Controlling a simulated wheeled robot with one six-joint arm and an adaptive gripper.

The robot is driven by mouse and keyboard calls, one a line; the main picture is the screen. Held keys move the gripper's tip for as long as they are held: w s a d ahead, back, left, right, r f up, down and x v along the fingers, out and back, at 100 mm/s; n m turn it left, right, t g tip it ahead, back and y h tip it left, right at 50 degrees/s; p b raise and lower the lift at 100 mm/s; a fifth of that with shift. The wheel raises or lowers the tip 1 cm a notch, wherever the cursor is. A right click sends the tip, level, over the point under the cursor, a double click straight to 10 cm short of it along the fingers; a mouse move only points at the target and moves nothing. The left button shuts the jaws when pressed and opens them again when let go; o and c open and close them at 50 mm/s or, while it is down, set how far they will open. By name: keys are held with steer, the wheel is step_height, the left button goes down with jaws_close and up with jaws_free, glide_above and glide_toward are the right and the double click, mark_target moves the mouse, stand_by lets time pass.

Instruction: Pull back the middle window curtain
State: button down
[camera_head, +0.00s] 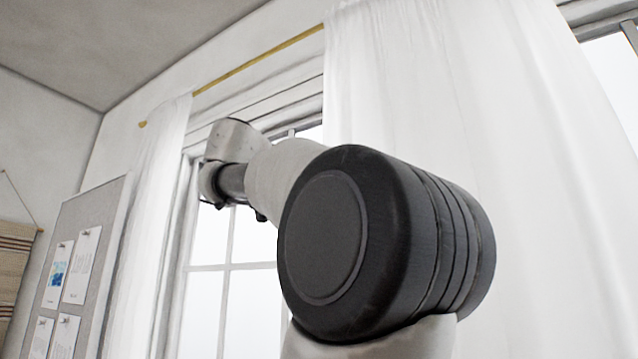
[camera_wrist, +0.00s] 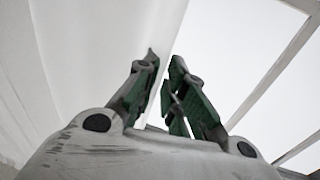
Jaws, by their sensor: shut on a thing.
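A large white curtain (camera_head: 470,110) hangs over the middle and right of the head view. In the wrist view, white curtain cloth (camera_wrist: 100,45) fills the left side, and its edge runs up from between my fingertips. My gripper (camera_wrist: 163,62) has its green-padded fingers close together, shut on that cloth edge. In the head view my arm reaches left across the window, and the hold on the cloth cannot be made out there.
A narrower white curtain (camera_head: 150,200) hangs at the left from a brass rod (camera_head: 260,60). Window panes (camera_head: 240,290) are bare between the two curtains. A pinboard (camera_head: 85,240) with papers is on the left wall.

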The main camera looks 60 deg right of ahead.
steer(key=c, duration=1.5)
jaws_free()
steer(key=shift+s, duration=0.3)
steer(key=shift+w, duration=0.1)
steer(key=a, duration=0.4)
steer(key=w+a, duration=0.1)
steer(key=a, duration=0.3)
steer(key=w+a, duration=0.1)
steer(key=a, duration=0.3)
steer(key=shift+w, duration=0.1)
steer(key=shift+d, duration=0.1)
